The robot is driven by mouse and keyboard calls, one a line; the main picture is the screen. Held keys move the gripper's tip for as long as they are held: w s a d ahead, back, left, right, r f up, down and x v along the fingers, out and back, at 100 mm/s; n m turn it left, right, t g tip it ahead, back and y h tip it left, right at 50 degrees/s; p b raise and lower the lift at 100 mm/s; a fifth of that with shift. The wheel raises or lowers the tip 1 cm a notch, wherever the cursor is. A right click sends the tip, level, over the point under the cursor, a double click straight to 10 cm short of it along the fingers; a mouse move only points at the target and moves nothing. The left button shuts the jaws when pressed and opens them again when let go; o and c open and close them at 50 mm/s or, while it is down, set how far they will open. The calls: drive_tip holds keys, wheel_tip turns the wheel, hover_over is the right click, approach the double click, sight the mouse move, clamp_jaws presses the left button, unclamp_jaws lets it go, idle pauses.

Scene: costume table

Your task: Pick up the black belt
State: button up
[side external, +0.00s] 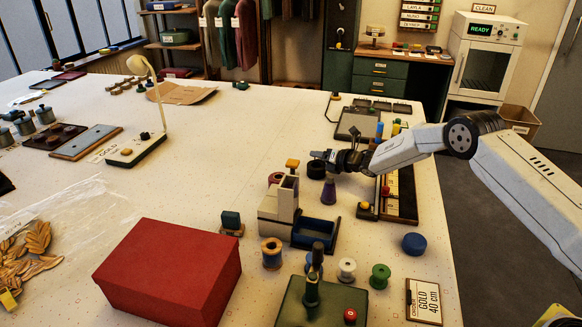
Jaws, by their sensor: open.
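A small black coil (316,169), which looks like the rolled black belt, sits on the white table in the side external view. It is just left of and below my gripper's tips, and it is too small to make out a buckle. My gripper (322,156) is open and points left, with its dark fingers close to the coil. I cannot tell whether they touch it. No object shows between the fingers. A dark red coil (275,178) lies to the left of the black one.
Thread spools (271,254), a red box (170,270) and a dark tray (402,192) are nearby. The table's middle (230,150) is clear.

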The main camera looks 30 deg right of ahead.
clamp_jaws()
idle(1.4)
